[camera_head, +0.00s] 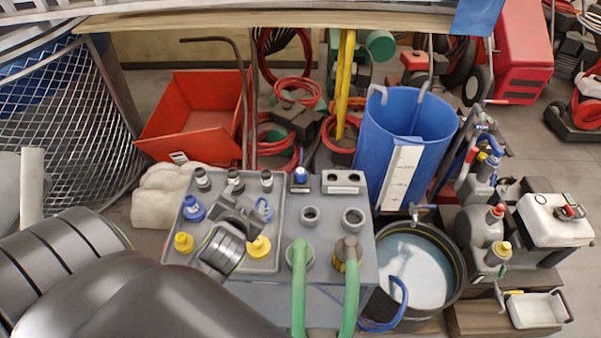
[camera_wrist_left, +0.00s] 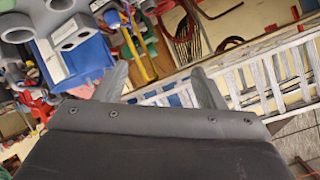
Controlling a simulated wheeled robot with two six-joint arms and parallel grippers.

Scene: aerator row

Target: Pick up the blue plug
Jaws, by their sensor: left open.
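A blue plug (camera_head: 193,208) stands on the left side of the grey tray (camera_head: 284,222). A second blue-topped piece (camera_head: 300,175) sits in a small block at the tray's back right. A blue loop (camera_head: 264,208) shows just right of my left gripper (camera_head: 240,212), partly hidden by it. My left gripper is over the middle of the tray, to the right of the blue plug. In the left wrist view its two fingers (camera_wrist_left: 160,80) are spread apart with nothing between them. My right gripper is not in view.
Yellow plugs (camera_head: 184,243) and black-and-white plugs (camera_head: 235,181) share the tray. Green hoses (camera_head: 299,290) rise at the bench's front right. A blue barrel (camera_head: 385,135) and a water tub (camera_head: 452,285) stand to the right. A red bin (camera_head: 190,135) is behind.

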